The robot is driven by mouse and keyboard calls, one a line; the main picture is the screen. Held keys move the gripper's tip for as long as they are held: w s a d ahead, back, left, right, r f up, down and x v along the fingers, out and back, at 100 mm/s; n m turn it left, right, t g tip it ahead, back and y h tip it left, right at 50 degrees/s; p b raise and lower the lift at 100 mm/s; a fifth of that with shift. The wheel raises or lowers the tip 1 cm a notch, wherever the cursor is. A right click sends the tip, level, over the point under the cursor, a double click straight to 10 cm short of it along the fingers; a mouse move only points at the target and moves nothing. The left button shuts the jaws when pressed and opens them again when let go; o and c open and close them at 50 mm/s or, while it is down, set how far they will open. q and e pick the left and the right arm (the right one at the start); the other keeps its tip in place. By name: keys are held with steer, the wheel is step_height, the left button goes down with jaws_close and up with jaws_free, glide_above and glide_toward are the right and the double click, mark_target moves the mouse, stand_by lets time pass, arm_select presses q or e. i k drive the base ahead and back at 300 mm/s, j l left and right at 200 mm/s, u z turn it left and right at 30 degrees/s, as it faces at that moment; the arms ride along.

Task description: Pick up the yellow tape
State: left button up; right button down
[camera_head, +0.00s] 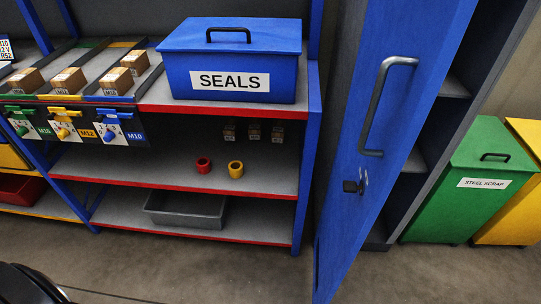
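The yellow tape (236,169) is a small yellow ring with a hole in its middle. It rests on the grey middle shelf (270,180) of the blue rack, right of a red tape roll (204,165) with a small gap between them. Neither of my grippers shows in the head view. A black curved part at the lower left corner is seen only in part, and I cannot tell what it is.
A grey tray (186,221) sits on the shelf below. A blue SEALS box (231,78) stands on the shelf above. An open blue cabinet door (401,65) stands right of the rack. The floor (190,272) in front is largely clear.

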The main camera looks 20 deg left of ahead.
mark_target(236, 167)
steer(key=u, duration=1)
